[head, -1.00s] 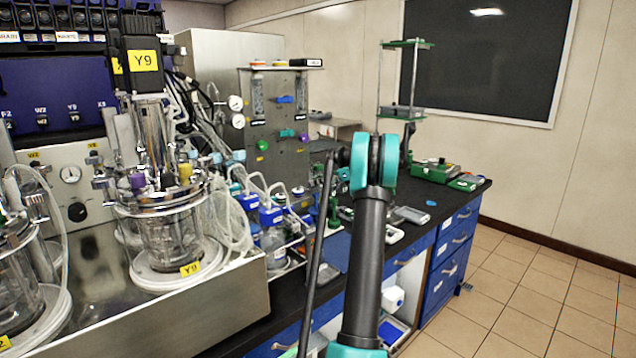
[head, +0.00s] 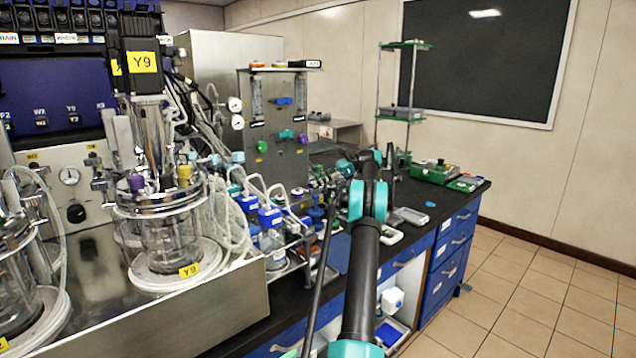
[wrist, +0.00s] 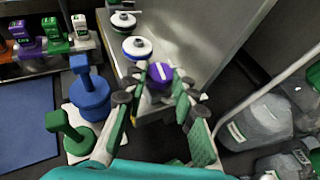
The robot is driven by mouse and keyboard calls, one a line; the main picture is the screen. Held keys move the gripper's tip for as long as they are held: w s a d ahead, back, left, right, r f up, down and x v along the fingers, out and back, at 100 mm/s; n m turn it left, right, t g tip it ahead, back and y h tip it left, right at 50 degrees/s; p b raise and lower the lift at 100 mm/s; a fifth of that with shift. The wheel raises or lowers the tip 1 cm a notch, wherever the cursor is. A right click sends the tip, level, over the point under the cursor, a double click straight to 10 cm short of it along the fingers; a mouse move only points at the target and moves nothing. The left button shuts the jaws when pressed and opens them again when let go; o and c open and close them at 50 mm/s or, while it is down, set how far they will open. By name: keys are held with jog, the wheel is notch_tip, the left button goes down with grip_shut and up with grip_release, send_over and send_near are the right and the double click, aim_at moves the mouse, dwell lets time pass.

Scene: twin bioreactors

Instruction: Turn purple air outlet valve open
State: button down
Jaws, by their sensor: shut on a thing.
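The purple valve knob (wrist: 160,73), with a pale mark on its face, sits between the fingertips of my gripper (wrist: 160,90) in the wrist view. The padded fingers stand on either side of it, and the gripper is shut on it. In the head view a purple knob (head: 304,138) shows on the right side of the upright metal valve panel (head: 276,165). There my gripper (head: 322,178) is small and dark, in front of the lower right of this panel, and its finger contact is too small to make out.
Blue (wrist: 90,95) and green (wrist: 70,132) handled pieces stand left of my gripper. Small bottles with coloured labels (wrist: 55,38) are at upper left. Clear vessels (wrist: 262,125) are at right. Blue-capped bottles (head: 270,217) and tubing crowd the bench left of my arm.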

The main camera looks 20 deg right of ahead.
dwell(0.6)
jog(key=c, duration=1.2)
grip_release()
jog(key=shift+s+m+t, duration=0.1)
jog(key=shift+m+t, duration=0.3)
